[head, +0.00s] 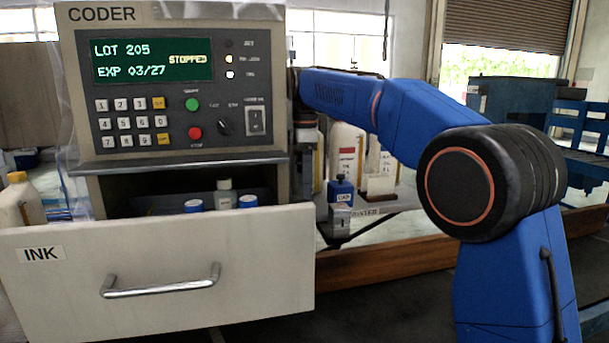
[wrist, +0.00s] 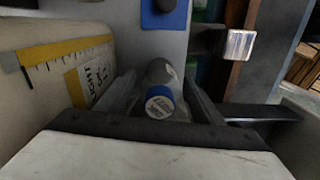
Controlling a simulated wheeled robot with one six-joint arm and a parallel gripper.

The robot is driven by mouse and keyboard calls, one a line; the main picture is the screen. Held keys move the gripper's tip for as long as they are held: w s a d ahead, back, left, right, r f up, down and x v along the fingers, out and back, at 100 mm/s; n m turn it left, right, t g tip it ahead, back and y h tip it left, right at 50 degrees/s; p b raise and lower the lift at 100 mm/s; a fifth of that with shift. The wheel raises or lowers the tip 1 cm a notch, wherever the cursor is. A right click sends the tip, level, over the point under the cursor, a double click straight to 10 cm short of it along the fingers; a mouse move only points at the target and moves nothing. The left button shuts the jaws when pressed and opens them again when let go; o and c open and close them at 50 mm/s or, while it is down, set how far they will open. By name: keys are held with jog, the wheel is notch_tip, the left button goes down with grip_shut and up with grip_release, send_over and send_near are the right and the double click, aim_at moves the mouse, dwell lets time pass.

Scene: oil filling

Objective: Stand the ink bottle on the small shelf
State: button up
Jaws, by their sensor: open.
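In the wrist view my gripper (wrist: 160,82) is open, with one dark finger on each side of a small bottle with a blue, lettered cap (wrist: 160,101). A grey rounded shape sits just beyond the cap; I cannot tell whether it is part of that bottle. No finger clearly touches it. In the head view my gripper is largely hidden behind the coder's right edge. Bottles with blue caps (head: 248,201) and one with a pale cap (head: 224,185) stand in the open ink drawer (head: 160,255). I cannot pick out the small shelf for certain.
The coder (head: 180,90) stands above the drawer. A blue printer head with a metal foot (head: 341,192) is right of it, and the metal block shows in the wrist view (wrist: 238,45). White bottles (head: 346,150) stand behind. A large labelled container (wrist: 60,60) is close on the left.

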notch_tip(320, 180, up, 11)
jog(key=shift+r, duration=0.55)
jog(key=shift+s, duration=0.15)
dwell(0.3)
